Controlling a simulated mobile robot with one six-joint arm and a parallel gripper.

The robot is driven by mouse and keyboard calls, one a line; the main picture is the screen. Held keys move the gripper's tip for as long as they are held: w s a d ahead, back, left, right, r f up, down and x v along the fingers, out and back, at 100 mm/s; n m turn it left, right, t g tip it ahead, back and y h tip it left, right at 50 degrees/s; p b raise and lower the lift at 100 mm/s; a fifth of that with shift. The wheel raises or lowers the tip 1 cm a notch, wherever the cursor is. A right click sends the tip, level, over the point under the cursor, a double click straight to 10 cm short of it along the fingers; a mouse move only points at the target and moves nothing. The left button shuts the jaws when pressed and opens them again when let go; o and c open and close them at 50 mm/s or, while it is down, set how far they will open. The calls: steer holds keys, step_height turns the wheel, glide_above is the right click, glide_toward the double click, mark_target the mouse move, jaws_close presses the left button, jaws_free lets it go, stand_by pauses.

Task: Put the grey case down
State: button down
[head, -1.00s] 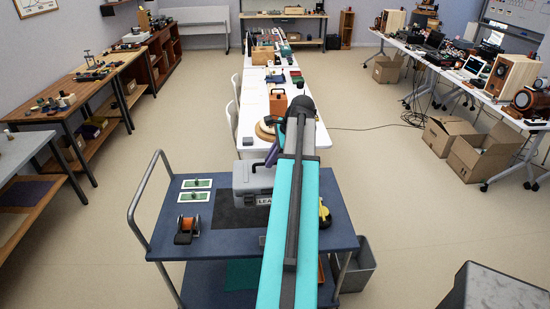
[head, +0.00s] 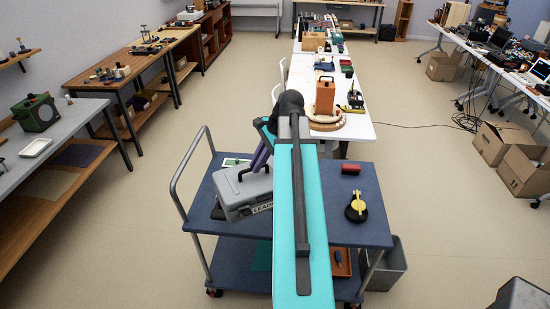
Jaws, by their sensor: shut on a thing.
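The grey case (head: 243,192), with lettering on its front and a handle on top, is over the left part of the blue cart's top (head: 325,225). It sits at a slant in the head view. My gripper (head: 257,163), with a purple finger showing, is shut on the case at its handle. My arm hides part of the gripper and the middle of the cart top. I cannot tell for sure whether the case touches the cart.
A red block (head: 350,168) and a yellow and black item (head: 356,207) lie on the cart's right side. A green and white card (head: 234,162) lies behind the case. A grey bin (head: 388,270) stands right of the cart. A white table (head: 350,124) is beyond it.

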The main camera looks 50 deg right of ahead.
steer(key=w+a+n+g+y, duration=0.1)
steer(key=w+a+n, duration=0.4)
steer(key=a, duration=0.7)
steer(key=w+a+n+g, duration=0.2)
steer(key=w+a, duration=0.4)
steer(key=a, duration=0.6)
steer(key=w+a+n+g+y, duration=0.1)
steer(key=w+a+n, duration=0.4)
steer(key=a, duration=0.8)
step_height(320, 180, down, 7)
steer(key=b, duration=0.7)
steer(key=shift+w+d+f+m, duration=0.15)
steer(key=shift+w+d+m, duration=0.15)
steer(key=shift+m, duration=0.1)
steer(key=shift+s, duration=0.15)
